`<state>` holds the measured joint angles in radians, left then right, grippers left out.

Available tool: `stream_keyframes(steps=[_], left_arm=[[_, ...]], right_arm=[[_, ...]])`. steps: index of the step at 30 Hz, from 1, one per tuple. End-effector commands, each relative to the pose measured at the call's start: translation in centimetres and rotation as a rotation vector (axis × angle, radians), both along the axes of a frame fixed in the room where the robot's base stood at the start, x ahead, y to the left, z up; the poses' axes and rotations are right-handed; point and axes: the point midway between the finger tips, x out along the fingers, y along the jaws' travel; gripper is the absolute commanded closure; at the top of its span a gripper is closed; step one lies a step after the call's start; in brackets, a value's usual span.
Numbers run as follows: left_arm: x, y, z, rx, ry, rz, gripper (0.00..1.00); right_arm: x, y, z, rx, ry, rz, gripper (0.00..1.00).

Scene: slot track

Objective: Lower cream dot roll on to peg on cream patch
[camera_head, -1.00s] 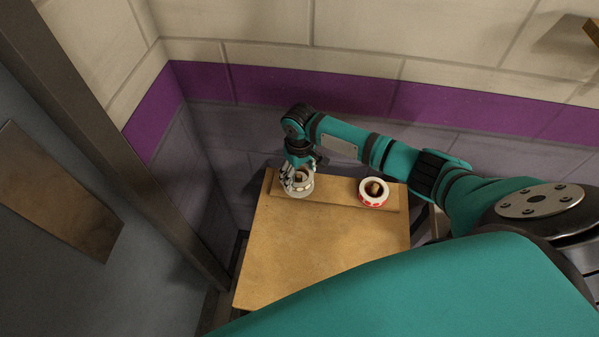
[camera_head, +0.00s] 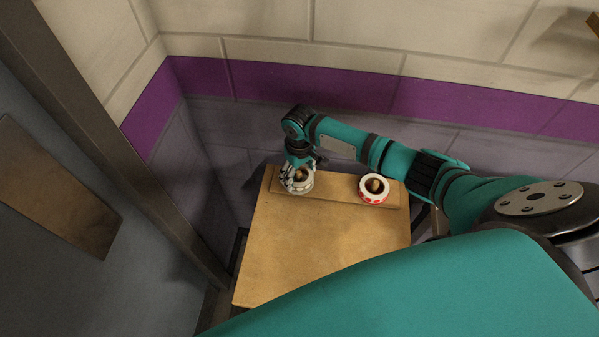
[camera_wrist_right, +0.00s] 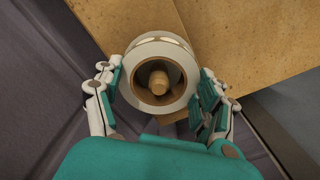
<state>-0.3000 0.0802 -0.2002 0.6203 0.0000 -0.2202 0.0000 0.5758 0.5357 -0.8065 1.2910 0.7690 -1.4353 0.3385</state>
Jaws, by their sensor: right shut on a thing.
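The cream dot roll (camera_head: 302,186) is at the left end of the wooden board, and its ring shape faces up. In the right wrist view the roll (camera_wrist_right: 136,97) is around a wooden peg (camera_wrist_right: 158,82), which shows inside its hole. My right gripper (camera_head: 297,180) is shut on the roll, with a finger on each side of it; the fingers also show in the right wrist view (camera_wrist_right: 158,98). Whether the roll's underside touches the board cannot be told. The cream patch is hidden under the roll. My left gripper is not in view.
A white roll with red marks (camera_head: 373,190) sits around a second peg at the board's right end. The board (camera_head: 336,192) lies along the back of a wooden table (camera_head: 320,245), whose middle is clear. A purple-striped wall (camera_head: 300,85) stands close behind.

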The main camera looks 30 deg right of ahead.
Motion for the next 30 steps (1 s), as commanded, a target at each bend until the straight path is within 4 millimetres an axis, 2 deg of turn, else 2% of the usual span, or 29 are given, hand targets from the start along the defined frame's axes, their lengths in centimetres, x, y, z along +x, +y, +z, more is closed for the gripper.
stream_keyframes(steps=[23, 24, 30], left_arm=[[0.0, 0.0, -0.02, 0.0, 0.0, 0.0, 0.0], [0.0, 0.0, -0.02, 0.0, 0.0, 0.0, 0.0], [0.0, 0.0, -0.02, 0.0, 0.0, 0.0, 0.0]], right_arm=[[-0.02, 0.04, -0.9, 0.0, 0.0, 0.0, 0.59], [-0.02, 0.04, -0.9, 0.0, 0.0, 0.0, 0.25], [-0.02, 0.04, -0.89, 0.0, 0.0, 0.0, 0.0]])
